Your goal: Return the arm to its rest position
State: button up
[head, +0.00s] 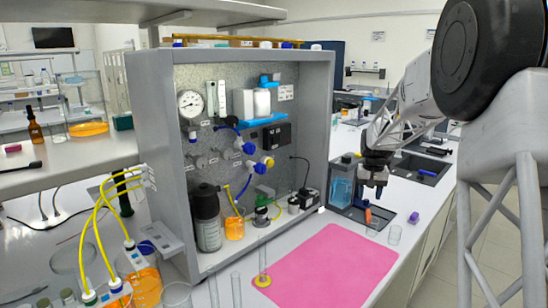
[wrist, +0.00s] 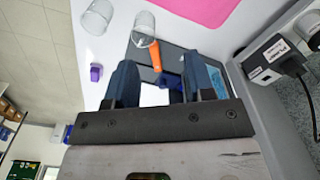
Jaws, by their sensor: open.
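My gripper (head: 375,190) hangs at the end of my arm on the right side of the head view, above the bench beside the membrane rig. In the wrist view my gripper (wrist: 160,88) shows two dark fingers set well apart, with nothing held between them. Past the fingertips lies an orange-handled item (wrist: 155,54), next to a clear beaker (wrist: 145,28). The same orange item (head: 368,214) shows just below the gripper in the head view. The gripper looks clear of it, though the exact gap is hard to tell.
The rig cabinet (head: 159,150) stands left of my gripper. A blue-filled tank (head: 342,188) is close on its left. Glass beakers (head: 394,234) stand in front, with a pink mat (head: 335,262) nearer. A purple item (head: 414,217) lies right. A black adapter box (wrist: 268,58) shows in the wrist view.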

jog(key=s+a+r, duration=0.3)
jog(key=s, duration=0.6)
jog(key=s+a+r+n+t, duration=0.1)
jog(key=s+a+r, duration=0.2)
jog(key=s, duration=0.6)
jog(key=s+a+r, duration=0.3)
jog(key=s, duration=0.5)
jog(key=s+a+f, duration=0.2)
jog(key=s, duration=1.1)
jog(key=s+a+f+n+t, duration=0.1)
jog(key=s+a+f, duration=0.2)
jog(key=s, duration=1)
